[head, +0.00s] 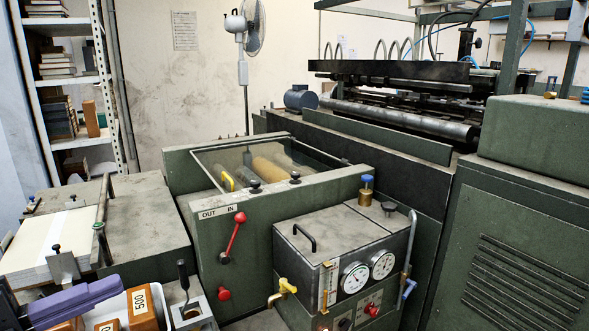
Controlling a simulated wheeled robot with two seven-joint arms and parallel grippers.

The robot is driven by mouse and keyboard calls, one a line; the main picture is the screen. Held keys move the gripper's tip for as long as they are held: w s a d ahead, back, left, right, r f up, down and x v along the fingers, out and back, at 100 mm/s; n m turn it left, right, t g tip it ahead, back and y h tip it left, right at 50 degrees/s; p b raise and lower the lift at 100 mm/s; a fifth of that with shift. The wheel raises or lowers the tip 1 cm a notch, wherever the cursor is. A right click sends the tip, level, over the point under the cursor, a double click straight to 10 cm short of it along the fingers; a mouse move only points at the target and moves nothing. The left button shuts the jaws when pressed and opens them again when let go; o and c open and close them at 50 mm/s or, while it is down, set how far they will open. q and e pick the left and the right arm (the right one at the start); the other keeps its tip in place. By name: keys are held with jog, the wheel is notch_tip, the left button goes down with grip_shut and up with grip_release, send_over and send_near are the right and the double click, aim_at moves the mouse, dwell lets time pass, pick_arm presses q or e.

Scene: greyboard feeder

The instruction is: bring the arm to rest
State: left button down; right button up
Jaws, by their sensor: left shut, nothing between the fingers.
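My left gripper (112,287) shows at the lower left, with purple fingers pointing right. It is shut and empty. Its fingers are over the near left side of a white tray (163,307) in the picture, and I cannot tell the gap between them. The rest of my left arm is mostly cut off by the left edge. My right gripper is not in view.
Brown blocks (142,308), one marked 500, stand in the tray. A pale board stack (40,243) lies behind my gripper. The green machine has a red-knobbed lever (233,237) and a gauge box (345,250) with a yellow tap (283,290). Shelves (75,80) stand behind.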

pick_arm(q)
jog(key=w+a+f+n+t+y, duration=0.2)
jog(key=a+f+n+t+y, duration=0.25)
jog(key=f+n, duration=0.5)
jog(key=s+d+f+n+g+y, duration=0.1)
jog(key=s+f+n+g+y, duration=0.25)
jog(key=f+n+y, duration=0.9)
jog(key=s+d+f+n+g+h, duration=0.1)
jog(key=s+d+f+g+h, duration=0.1)
jog(key=s+d+f, duration=0.4)
jog(key=s+d+f+n+g+h, duration=0.1)
jog(key=s+d+f+g+h, duration=0.2)
jog(key=s+d+f, duration=0.3)
jog(key=d+f+h, duration=0.1)
jog(key=d+f, duration=0.4)
jog(key=f, duration=0.3)
jog(key=shift+s+d+f+n+h, duration=0.2)
jog(key=shift+s+d+n+h, duration=0.05)
jog(key=shift+d+n+h, duration=0.1)
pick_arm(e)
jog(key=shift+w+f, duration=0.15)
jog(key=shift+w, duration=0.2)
